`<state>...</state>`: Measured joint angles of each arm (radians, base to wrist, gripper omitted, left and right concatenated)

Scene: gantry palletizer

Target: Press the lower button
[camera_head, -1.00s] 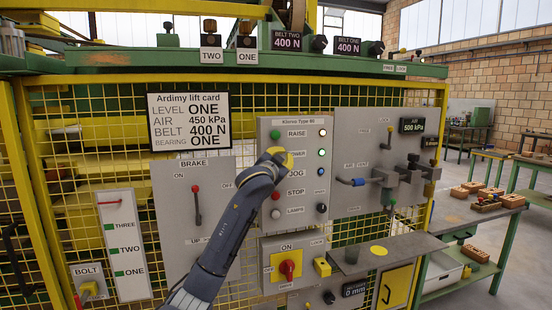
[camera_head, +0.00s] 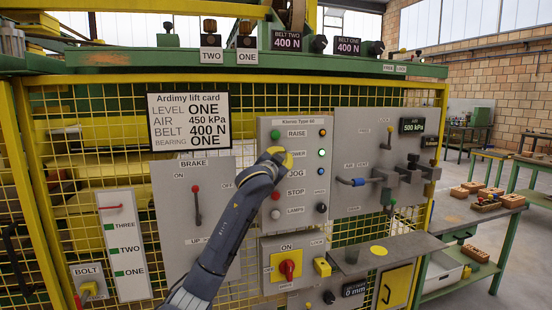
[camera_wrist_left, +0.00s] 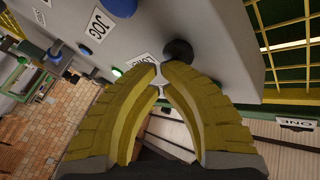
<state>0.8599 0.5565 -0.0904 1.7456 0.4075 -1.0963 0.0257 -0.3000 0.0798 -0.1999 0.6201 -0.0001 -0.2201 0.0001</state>
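The grey control panel (camera_head: 308,205) has a column of labelled buttons: RAISE, LOWER, JOG, STOP and LAMPS. My left gripper (camera_head: 285,157) is at the LOWER row in the head view and hides the lower button there. In the left wrist view, the dark round lower button (camera_wrist_left: 178,50) shows just beyond the yellow fingertips (camera_wrist_left: 160,72). The fingers are shut with nothing between them, their tips close to the button. I cannot tell whether they touch it. The LOWER label (camera_wrist_left: 141,60) is partly covered by a finger. My right gripper is not in view.
The green RAISE button (camera_head: 275,135) is just above my gripper, and the red STOP button (camera_head: 276,195) is below. A brake lever (camera_head: 196,205) is to the left. A blue-handled air valve (camera_head: 358,182) and a shelf (camera_head: 400,247) are to the right.

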